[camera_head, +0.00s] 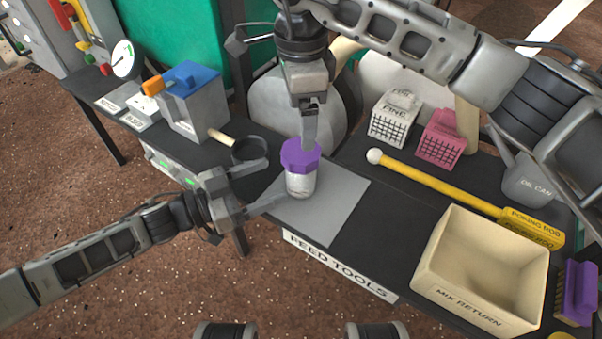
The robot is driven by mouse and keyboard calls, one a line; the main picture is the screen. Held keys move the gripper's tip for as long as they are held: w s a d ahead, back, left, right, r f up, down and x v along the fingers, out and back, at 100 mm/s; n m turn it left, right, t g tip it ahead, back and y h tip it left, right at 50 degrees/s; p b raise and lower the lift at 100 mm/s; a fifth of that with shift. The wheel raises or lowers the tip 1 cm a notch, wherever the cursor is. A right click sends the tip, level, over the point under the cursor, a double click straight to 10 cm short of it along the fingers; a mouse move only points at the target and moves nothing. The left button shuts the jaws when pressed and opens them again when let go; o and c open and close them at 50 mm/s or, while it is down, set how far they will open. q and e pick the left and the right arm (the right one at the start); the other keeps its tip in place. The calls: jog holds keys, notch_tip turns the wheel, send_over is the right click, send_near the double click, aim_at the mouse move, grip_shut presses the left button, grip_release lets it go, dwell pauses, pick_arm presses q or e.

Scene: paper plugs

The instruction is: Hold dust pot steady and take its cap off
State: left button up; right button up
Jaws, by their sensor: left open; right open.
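The dust pot (301,185) is a small pale pot standing upright on a grey mat (341,197) on the dark table. Its purple faceted cap (300,156) sits on top. My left gripper (270,183) comes from the left at the pot's height. It is open, with one finger near the pot's lower left side; I cannot tell whether it touches. My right gripper (309,128) comes down from above, right over the cap. It is open, its visible finger reaching the cap's top edge; the other finger is hard to make out.
A grey box with a blue top (196,105) and a dark round scoop (248,150) are at left.

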aim_at(299, 169)
pick_arm(q)
jog(key=x, duration=0.7)
jog(key=shift+w+d, duration=0.15)
jog(key=shift+d, duration=0.05)
